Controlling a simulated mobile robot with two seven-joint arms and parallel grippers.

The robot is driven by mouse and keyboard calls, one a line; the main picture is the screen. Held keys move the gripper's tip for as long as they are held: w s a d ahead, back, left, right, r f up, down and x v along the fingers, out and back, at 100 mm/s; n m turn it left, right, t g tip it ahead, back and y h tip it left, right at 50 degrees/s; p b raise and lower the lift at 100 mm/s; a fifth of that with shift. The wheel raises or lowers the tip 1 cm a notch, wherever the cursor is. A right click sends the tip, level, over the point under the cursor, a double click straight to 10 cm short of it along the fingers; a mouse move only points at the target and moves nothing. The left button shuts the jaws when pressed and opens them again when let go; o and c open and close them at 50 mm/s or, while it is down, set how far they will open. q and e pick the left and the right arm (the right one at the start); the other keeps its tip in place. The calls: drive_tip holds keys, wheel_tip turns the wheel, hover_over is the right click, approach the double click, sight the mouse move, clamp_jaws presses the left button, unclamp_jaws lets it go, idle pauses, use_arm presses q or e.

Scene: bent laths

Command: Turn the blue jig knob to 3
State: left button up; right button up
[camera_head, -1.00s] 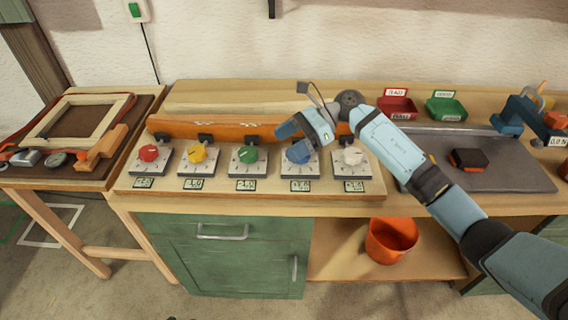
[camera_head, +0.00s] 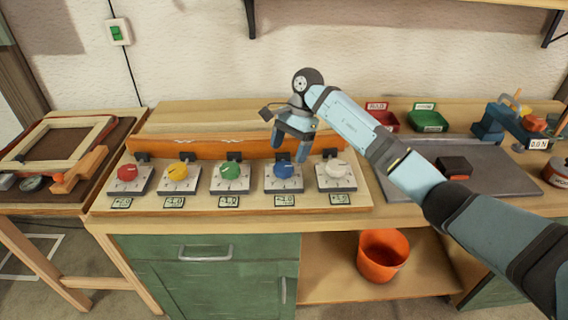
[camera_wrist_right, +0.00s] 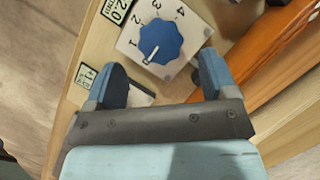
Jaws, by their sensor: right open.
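The blue jig knob (camera_head: 287,171) sits on a pale square plate in a row of coloured knobs on the bench. My left gripper is not in view.
Red (camera_head: 127,173), yellow (camera_head: 177,171) and green (camera_head: 231,171) knobs stand to the left, a white knob (camera_head: 335,168) close on the right. An orange lath (camera_head: 200,146) runs behind them. An orange bucket (camera_head: 382,254) stands on the shelf below.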

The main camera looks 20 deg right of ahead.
sight(284, 166)
drive_tip(key=x, duration=0.5)
drive_tip(key=c, duration=0.9)
